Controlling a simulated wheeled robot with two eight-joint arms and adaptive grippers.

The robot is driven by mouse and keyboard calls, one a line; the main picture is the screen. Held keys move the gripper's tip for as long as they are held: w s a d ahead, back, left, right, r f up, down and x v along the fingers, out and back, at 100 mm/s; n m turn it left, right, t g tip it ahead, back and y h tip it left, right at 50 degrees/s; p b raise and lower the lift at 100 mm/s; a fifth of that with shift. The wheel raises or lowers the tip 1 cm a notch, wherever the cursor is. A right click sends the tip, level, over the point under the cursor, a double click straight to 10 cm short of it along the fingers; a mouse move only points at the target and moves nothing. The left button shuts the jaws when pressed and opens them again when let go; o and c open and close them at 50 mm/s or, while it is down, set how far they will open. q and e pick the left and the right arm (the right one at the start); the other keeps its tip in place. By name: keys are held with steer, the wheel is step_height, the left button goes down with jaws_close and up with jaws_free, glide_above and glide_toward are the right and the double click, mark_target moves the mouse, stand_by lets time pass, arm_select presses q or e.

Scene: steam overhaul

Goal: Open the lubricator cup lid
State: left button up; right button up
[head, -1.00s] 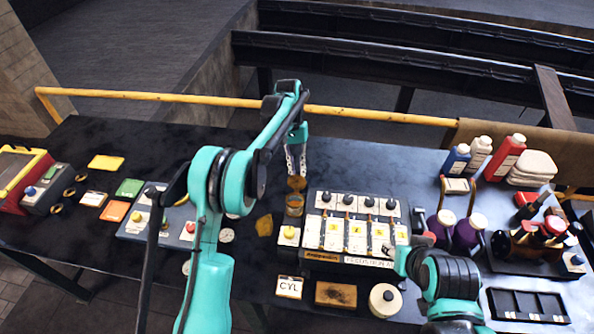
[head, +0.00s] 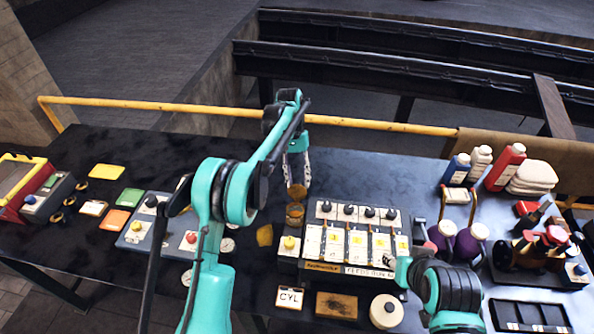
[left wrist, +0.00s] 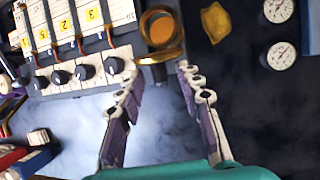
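The brass lubricator cup (head: 295,215) stands at the left end of the lubricator box (head: 322,267). Its round brass lid (head: 297,192) appears raised on the far side of the cup. In the left wrist view the amber inside of the cup (left wrist: 160,27) shows, with the lid (left wrist: 160,56) seen nearly edge-on. My left gripper (head: 297,182) is open, just beyond the lid. In the left wrist view its fingertips (left wrist: 157,70) are spread on either side of the lid, holding nothing. My right gripper (head: 390,261) is at the box's right front; its fingers are too small to read.
A CYL card (head: 290,298), a brown block (head: 337,305) and a round pot (head: 386,311) lie in front of the box. A yellow cloth (head: 265,235) lies left of the cup. Bottles (head: 505,167) stand at the right. The table behind the box is clear.

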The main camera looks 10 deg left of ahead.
arm_select(q)
steer(key=v, duration=1.1)
steer(key=shift+w+r, duration=0.25)
steer(key=shift+r, duration=0.05)
steer(key=shift+a, duration=0.1)
steer(key=s+a+r+t+b, duration=0.1)
steer(key=s+a+t+b, duration=0.15)
steer(key=s, duration=0.45)
steer(key=s+a+r+t+b, duration=0.1)
steer(key=s+t+b, duration=0.3)
steer(key=s, duration=0.4)
steer(key=s+a+f+t+y+b, duration=0.1)
steer(key=s+f+t+b, duration=0.3)
steer(key=s+f, duration=1.1)
steer(key=shift+s+a+f+t+y+b, duration=0.4)
steer(key=shift+s+a, duration=0.45)
steer(key=shift+s, duration=0.35)
